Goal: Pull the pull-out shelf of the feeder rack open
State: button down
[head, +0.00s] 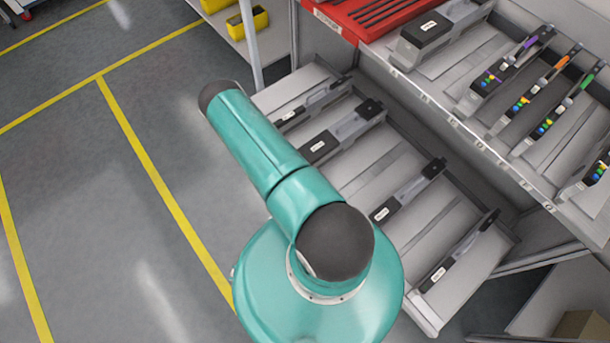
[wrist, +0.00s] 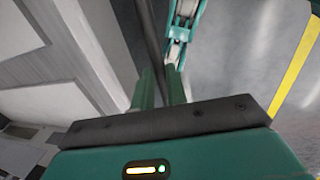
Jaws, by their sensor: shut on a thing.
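The feeder rack's lower pull-out shelf (head: 432,222) is a grey tray. It juts out in front of the upper shelf and carries several dark and grey feeders, including one at its near end (head: 458,252). Its front edge is partly hidden behind my teal arm in the head view. In the wrist view my gripper (wrist: 160,76) has its two green fingers shut on a thin dark bar (wrist: 150,36), which looks like the shelf's handle. The bar runs along the grey edge of the shelf (wrist: 98,55). The head view does not show my fingers.
The fixed upper shelf (head: 440,103) holds several feeders with coloured dots and a red tray (head: 360,18). A white post (head: 250,45) and yellow bins (head: 247,23) stand behind. A cardboard box (head: 578,325) is at lower right. The floor with yellow lines (head: 150,170) is clear at left.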

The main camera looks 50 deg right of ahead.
jog(key=shift+d, duration=0.1)
jog(key=c, duration=1.4)
grip_release()
notch_tip(320, 180, up, 14)
jog(key=a, duration=0.2)
jog(key=shift+w+a+f, duration=0.2)
jog(key=shift+a, duration=0.15)
